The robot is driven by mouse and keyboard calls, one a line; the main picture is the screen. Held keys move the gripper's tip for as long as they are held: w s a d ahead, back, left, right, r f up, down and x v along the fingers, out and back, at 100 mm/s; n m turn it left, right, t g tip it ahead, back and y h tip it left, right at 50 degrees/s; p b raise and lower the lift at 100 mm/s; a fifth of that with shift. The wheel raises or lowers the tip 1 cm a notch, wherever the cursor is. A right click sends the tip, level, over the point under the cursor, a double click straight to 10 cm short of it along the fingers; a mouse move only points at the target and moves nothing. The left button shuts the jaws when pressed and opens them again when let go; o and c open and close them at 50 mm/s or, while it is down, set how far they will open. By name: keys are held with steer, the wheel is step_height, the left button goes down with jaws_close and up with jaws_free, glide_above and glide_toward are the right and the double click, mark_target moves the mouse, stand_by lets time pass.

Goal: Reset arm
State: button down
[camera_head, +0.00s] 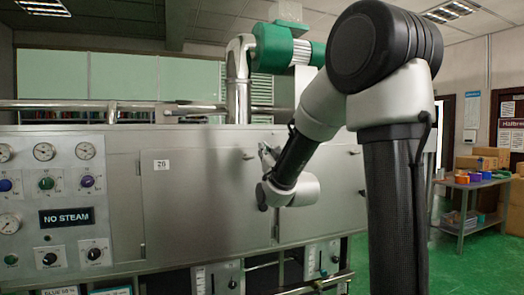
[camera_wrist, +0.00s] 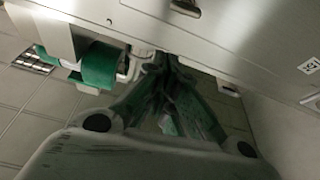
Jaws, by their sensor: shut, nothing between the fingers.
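My gripper (camera_head: 265,150) is in front of the grey metal machine's (camera_head: 205,195) door panels in the head view, right of the door with a small number label. Its fingers are small there and partly hidden by my wrist. In the wrist view my gripper (camera_wrist: 163,65) has its fingers drawn together, with nothing seen between them. The machine's metal front fills the upper right of the wrist view, close to the fingers; I cannot tell whether they touch it.
A panel of gauges and knobs with a "NO STEAM" sign (camera_head: 66,217) is at the left. A green motor (camera_head: 272,47) and pipes rise behind the machine. A table (camera_head: 471,188) with coloured bins stands right, beside cardboard boxes. Green floor (camera_head: 470,265) is open at right.

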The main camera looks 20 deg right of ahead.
stand_by(0.4)
step_height(320, 180, down, 15)
steer(key=g, duration=0.7)
steer(key=s+f+g, duration=0.5)
steer(key=s+f, duration=0.1)
steer(key=s, duration=0.3)
steer(key=s+a+r+g, duration=0.1)
steer(key=s+g, duration=0.4)
steer(key=s, duration=2.1)
steer(key=shift+s+a+r+m+y, duration=0.3)
steer(key=shift+a+r+y, duration=0.1)
steer(key=shift+r, duration=0.2)
